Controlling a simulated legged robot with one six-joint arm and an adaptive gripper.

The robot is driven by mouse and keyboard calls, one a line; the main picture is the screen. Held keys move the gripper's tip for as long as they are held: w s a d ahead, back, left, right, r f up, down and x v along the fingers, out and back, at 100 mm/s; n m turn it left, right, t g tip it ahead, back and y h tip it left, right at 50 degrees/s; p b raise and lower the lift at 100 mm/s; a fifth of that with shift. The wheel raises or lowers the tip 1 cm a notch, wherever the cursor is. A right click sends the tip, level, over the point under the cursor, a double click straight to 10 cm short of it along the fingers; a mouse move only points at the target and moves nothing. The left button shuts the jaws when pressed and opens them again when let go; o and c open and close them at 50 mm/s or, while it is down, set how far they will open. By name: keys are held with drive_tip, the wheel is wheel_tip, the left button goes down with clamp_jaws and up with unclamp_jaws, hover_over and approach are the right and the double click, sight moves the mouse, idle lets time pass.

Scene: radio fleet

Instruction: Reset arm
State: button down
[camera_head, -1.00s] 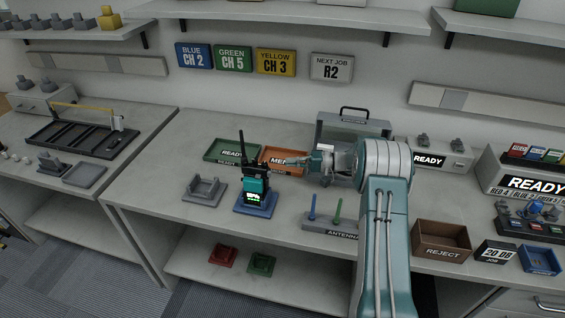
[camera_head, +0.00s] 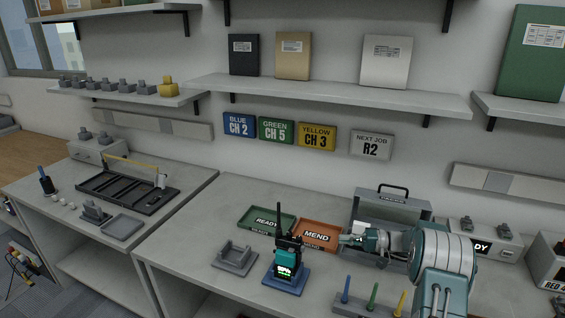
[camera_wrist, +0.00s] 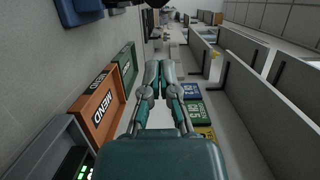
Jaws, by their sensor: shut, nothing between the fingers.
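My gripper (camera_head: 345,240) is shut and empty, beside the right end of the orange MEND tray (camera_head: 318,247) in the head view. In the wrist view my gripper (camera_wrist: 166,66) has its fingers together, pointing along the wall. The MEND tray (camera_wrist: 92,118) lies to their left there. My arm reaches in from the lower right of the head view and hides part of the bench. A teal radio (camera_head: 286,264) with a black antenna and a lit green screen stands upright on a blue base (camera_head: 300,286), left of my gripper.
A green READY tray (camera_head: 248,228) lies left of the MEND tray. A grey case (camera_head: 400,203) stands behind my gripper. A grey cradle (camera_head: 236,264) is left of the radio, and an antenna rack (camera_head: 346,306) is in front. Wall signs (camera_head: 317,137) and a shelf (camera_head: 310,93) are above.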

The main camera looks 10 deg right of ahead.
drive_tip(key=s+a+r+n+g+h, duration=0.2)
drive_tip(key=s+a+r+g+h, duration=0.2)
drive_tip(key=s+a+r+h, duration=0.7)
drive_tip(key=s+r+t+h, duration=0.2)
drive_tip(key=s+r+h, duration=0.1)
drive_tip(key=s, duration=0.9)
drive_tip(key=s+a+r+n+t+h, duration=0.1)
drive_tip(key=s+r+t+h, duration=0.2)
drive_tip(key=s, duration=1)
drive_tip(key=shift+a, duration=0.25)
